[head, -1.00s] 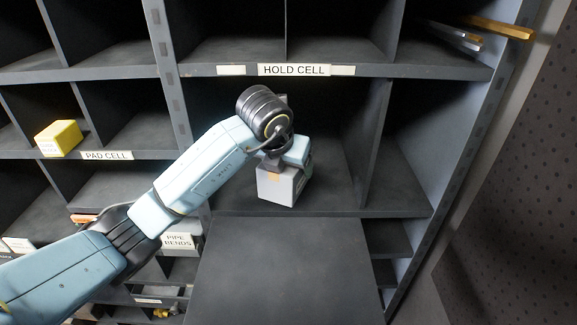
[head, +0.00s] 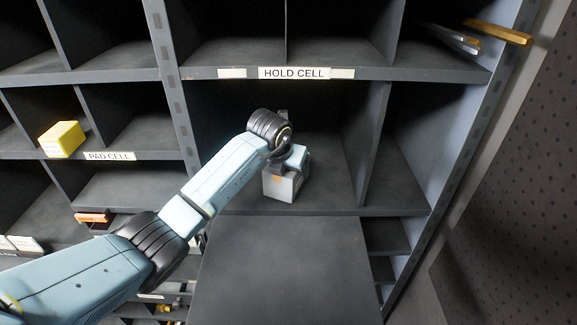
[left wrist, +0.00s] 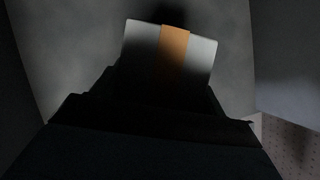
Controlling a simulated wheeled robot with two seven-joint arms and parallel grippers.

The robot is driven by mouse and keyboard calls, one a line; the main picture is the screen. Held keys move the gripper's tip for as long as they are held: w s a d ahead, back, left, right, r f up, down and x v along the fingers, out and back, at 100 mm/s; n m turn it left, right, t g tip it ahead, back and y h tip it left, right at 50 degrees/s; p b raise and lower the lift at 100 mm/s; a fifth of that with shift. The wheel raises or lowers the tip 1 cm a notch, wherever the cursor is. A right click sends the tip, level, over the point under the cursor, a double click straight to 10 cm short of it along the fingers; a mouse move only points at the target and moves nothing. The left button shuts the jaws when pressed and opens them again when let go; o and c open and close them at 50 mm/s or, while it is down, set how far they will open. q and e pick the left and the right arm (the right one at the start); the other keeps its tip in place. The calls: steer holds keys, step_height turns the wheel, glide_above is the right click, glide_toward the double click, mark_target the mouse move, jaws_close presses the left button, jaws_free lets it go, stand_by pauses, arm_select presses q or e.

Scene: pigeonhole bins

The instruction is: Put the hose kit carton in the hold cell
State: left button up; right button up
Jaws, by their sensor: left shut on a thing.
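The hose kit carton (head: 281,187) is a small pale grey box with an orange strip. My left gripper (head: 291,160) is shut on it from above. They are inside the wide cell (head: 325,195) below the shelf edge that bears the HOLD CELL label (head: 294,73). The carton is just behind the cell's front lip, near the floor; I cannot tell whether it touches. In the left wrist view the carton (left wrist: 143,47) and its orange strip show beyond the dark gripper body, which hides the fingertips. My right gripper is not in view.
The cell's right divider (head: 374,150) stands clear of the carton, with free floor between. A yellow box (head: 62,139) lies in a left cell above the PAD CELL label (head: 109,156). Gold and silver bars (head: 498,30) stick out at the upper right. A dark flat panel (head: 285,270) lies below.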

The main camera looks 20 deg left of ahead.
arm_select(q)
steer(key=o, duration=0.7)
steer(key=shift+f, duration=0.15)
steer(key=o, duration=0.5)
steer(key=shift+c, duration=0.2)
steer(key=v, duration=1.2)
